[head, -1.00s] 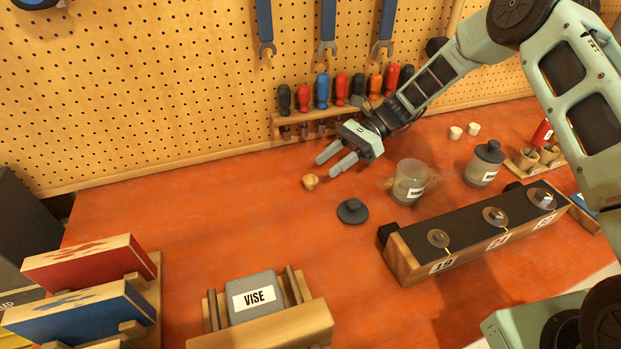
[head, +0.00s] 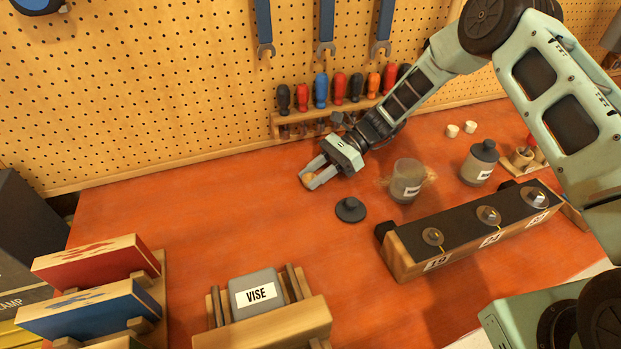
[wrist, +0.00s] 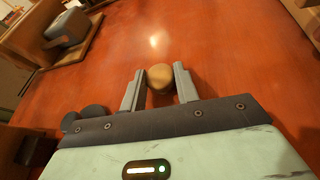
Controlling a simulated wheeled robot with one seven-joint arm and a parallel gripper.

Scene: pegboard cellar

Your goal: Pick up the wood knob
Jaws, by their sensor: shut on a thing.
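The wood knob (head: 308,179) is a small round tan piece on the orange bench top, left of the open jar. My gripper (head: 315,177) is around it, with one finger on each side. In the wrist view the knob (wrist: 160,77) sits between the two grey fingers of my gripper (wrist: 159,84). The fingers are shut on it. I cannot tell any gap between the knob and the bench. The near finger hides part of the knob in the head view.
A dark lid (head: 350,209) and a clear jar (head: 406,181) stand right of my gripper. A wooden block with washers (head: 470,235) is at front right. A screwdriver rack (head: 330,122) is behind, on the pegboard. A vise box (head: 258,295) is in front.

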